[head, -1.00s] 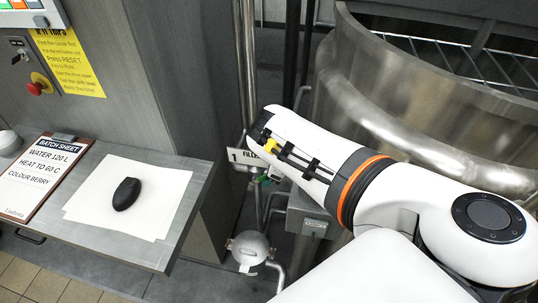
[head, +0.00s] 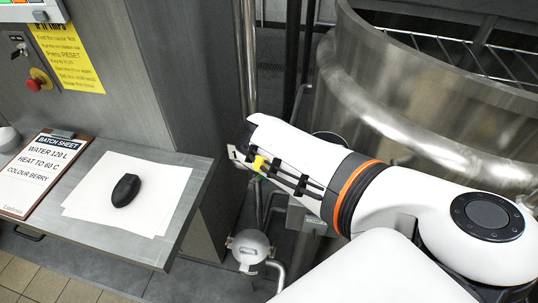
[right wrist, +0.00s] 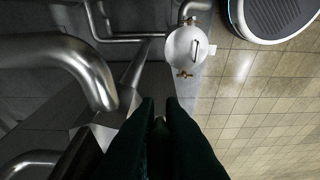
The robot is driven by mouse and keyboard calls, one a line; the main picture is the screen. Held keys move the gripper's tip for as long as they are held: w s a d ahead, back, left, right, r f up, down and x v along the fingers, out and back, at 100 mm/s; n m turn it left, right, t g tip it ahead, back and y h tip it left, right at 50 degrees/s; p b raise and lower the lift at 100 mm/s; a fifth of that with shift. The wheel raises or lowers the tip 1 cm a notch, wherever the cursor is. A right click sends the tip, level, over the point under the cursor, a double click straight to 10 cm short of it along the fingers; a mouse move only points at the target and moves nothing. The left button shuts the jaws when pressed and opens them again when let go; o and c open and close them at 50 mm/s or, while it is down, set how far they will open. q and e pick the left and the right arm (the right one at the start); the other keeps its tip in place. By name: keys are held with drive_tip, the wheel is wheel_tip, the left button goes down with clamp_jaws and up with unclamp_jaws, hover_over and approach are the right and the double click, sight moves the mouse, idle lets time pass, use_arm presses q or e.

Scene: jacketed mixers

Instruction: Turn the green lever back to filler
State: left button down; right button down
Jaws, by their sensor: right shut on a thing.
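The green lever shows only as a small patch of green (head: 258,178) under the end of my right arm in the head view; the rest of it is hidden. My right gripper (right wrist: 159,112) shows in the right wrist view as two dark fingers close together, shut on the lever. What lies between the fingertips is too dark to make out. The label plate (head: 236,157) beside the arm's end is mostly covered, so its word cannot be read. My left gripper is in neither view.
A large steel vessel (head: 400,110) stands right behind my arm. Pipes run upright beside the grey cabinet (head: 150,80). A round steel pump-like body (head: 249,248) sits low below the lever. A shelf (head: 185,220) at left holds paper, a black mouse (head: 126,190) and a batch sheet (head: 40,175).

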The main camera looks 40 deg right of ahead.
drive_tip(key=shift+a+f+g+b, duration=0.1)
drive_tip(key=shift+a+g+b, duration=0.25)
drive_tip(key=shift+b, duration=0.55)
drive_tip(key=shift+w+r+g+h+b, duration=0.25)
drive_tip(key=shift+r+g+h+b, duration=0.1)
drive_tip(key=shift+h, duration=0.15)
drive_tip(key=shift+w+a+r, duration=0.1)
drive_tip(key=shift+r, duration=0.1)
drive_tip(key=c, duration=1.5)
unclamp_jaws()
drive_tip(key=shift+w+r, duration=0.1)
drive_tip(key=shift+w, duration=0.05)
drive_tip(key=shift+c, duration=0.2)
drive_tip(key=r, duration=0.4)
drive_tip(key=s+r+b, duration=0.1)
drive_tip(key=r, duration=0.3)
drive_tip(key=d+r+b, duration=0.1)
drive_tip(key=r, duration=0.3)
drive_tip(key=shift+s, duration=0.15)
